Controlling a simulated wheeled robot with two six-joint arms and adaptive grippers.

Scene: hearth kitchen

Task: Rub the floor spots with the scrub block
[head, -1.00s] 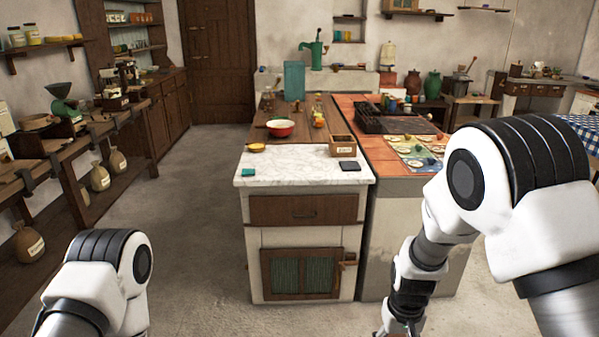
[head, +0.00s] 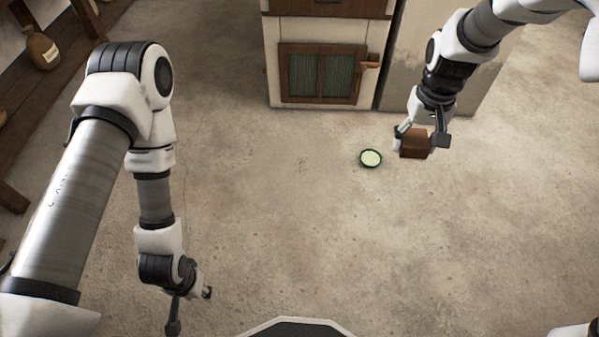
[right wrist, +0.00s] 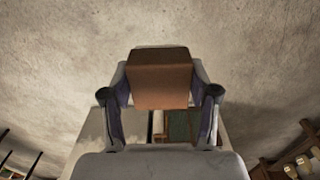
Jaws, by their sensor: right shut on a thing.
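My right gripper (head: 421,140) is shut on the brown scrub block (head: 414,146) and holds it out over the concrete floor, in front of the kitchen island. The block (right wrist: 160,78) also shows between the fingers in the right wrist view. A small round pale-green thing with a dark rim (head: 371,158) lies on the floor just left of the block; I cannot tell whether it is a dish or a spot. Faint specks show on the floor further left, but no clear spots stand out. My left gripper (head: 190,311) is open and empty, low at the bottom left.
The island's cabinet (head: 321,75) with its green-panelled door stands behind the round thing. A wooden shelf (head: 75,62) with a jug (head: 42,50) runs along the left edge.

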